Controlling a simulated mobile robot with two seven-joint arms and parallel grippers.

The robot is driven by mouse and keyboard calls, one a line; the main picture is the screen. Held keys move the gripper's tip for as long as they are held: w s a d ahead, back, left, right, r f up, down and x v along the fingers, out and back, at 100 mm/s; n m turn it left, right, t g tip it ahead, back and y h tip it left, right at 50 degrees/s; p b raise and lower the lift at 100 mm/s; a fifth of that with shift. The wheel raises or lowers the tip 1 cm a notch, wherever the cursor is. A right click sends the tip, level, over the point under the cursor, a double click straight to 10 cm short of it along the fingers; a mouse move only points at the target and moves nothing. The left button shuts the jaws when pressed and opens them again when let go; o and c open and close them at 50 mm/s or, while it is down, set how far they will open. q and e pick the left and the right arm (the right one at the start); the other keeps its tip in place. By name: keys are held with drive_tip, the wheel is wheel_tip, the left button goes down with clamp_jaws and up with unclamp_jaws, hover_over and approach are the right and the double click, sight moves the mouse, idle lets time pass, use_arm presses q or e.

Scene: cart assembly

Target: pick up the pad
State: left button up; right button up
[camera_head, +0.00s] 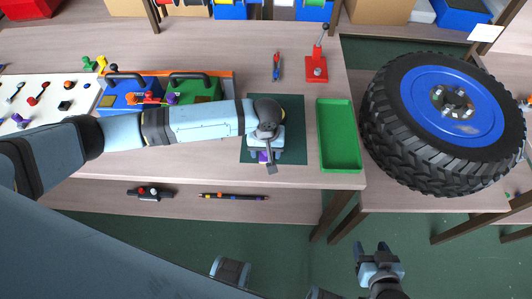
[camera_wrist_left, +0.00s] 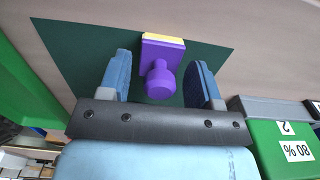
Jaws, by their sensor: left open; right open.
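The pad (camera_wrist_left: 162,55) is a purple block with a round knob and a yellow layer along its far edge. It stands on a dark green mat (camera_wrist_left: 75,45). In the head view only a bit of purple pad (camera_head: 262,157) shows, mostly hidden by my left gripper (camera_head: 266,155). In the wrist view my left gripper (camera_wrist_left: 163,78) is open, one finger on each side of the pad, with visible gaps. My right gripper (camera_head: 371,252) is open and empty, low in front of the table, away from the pad.
An empty green tray (camera_head: 357,140) lies right of the mat. A red lever device (camera_head: 316,68) and a small red-blue tool (camera_head: 277,66) stand behind. A large wheel (camera_head: 445,120) rests at the right.

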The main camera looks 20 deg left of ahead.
use_arm(q)
drive_tip(key=c, duration=0.8)
drive_tip(key=shift+r, duration=0.1)
wheel_tip(320, 180, up, 20)
drive_tip(key=shift+f+p, duration=0.1)
drive_tip(key=shift+p, duration=0.45)
drive_tip(key=o, duration=0.4)
drive_tip(key=shift+c, duration=1.3)
